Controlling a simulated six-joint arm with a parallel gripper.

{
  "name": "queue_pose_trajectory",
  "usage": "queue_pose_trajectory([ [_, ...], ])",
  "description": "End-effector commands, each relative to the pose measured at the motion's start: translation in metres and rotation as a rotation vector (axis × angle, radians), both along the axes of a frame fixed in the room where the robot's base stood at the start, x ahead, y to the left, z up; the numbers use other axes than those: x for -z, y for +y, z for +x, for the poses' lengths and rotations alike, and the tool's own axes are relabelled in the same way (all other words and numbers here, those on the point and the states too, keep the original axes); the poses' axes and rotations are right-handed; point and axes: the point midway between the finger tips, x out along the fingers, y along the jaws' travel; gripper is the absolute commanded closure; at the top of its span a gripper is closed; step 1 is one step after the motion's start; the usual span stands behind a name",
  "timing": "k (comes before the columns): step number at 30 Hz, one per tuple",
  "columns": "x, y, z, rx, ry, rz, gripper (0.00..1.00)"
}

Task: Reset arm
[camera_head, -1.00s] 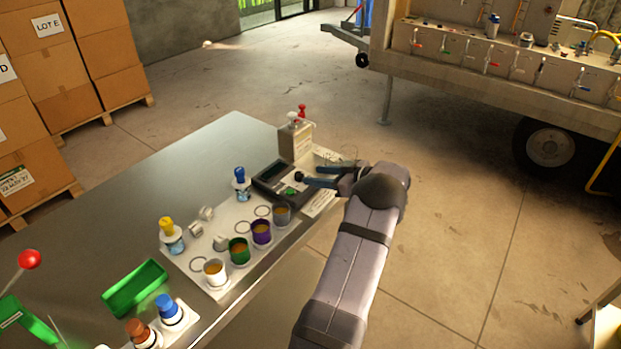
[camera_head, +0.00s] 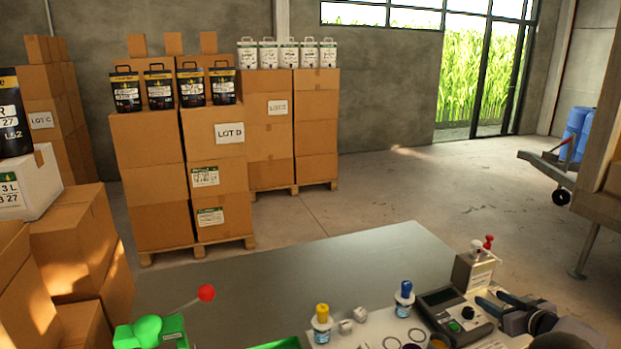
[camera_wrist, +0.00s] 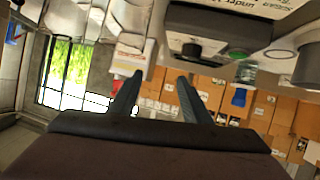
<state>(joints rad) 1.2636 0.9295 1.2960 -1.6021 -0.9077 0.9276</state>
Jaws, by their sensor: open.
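My gripper (camera_head: 511,302) is at the lower right in the head view, beside the dark meter with a screen (camera_head: 455,314) on the bench. Its two fingers are spread apart with nothing between them. The wrist view shows the same open fingers (camera_wrist: 156,92), and that view looks upside down. The dark meter (camera_wrist: 222,28) shows at the top of the wrist view, close to the fingers. Whether a finger touches the meter cannot be told. Most of my arm is below the head view's edge.
The metal bench (camera_head: 300,270) holds a blue-capped bottle (camera_head: 404,298), a yellow-capped bottle (camera_head: 322,324), a box with red and white knobs (camera_head: 474,268) and a green device with a red ball (camera_head: 152,331). Stacked cartons (camera_head: 150,165) stand behind. Open floor (camera_head: 400,190) lies beyond the bench.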

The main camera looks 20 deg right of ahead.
Motion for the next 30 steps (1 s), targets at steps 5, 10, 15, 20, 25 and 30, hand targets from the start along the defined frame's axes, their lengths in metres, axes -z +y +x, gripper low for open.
queue_pose_trajectory([
  [5, -0.023, -0.029, 0.003, 0.335, 0.009, 0.069, 0.56],
  [10, -0.012, -0.044, -0.065, 0.863, -0.056, 0.417, 0.56],
  [15, 0.02, -0.003, -0.143, 1.37, -0.104, 0.771, 0.56],
  [20, 0.045, 0.06, -0.193, 1.743, -0.116, 1.026, 0.56],
  [25, 0.057, 0.122, -0.221, 2.014, -0.105, 1.2, 0.56],
  [30, 0.062, 0.179, -0.237, 2.237, -0.078, 1.332, 0.56],
])
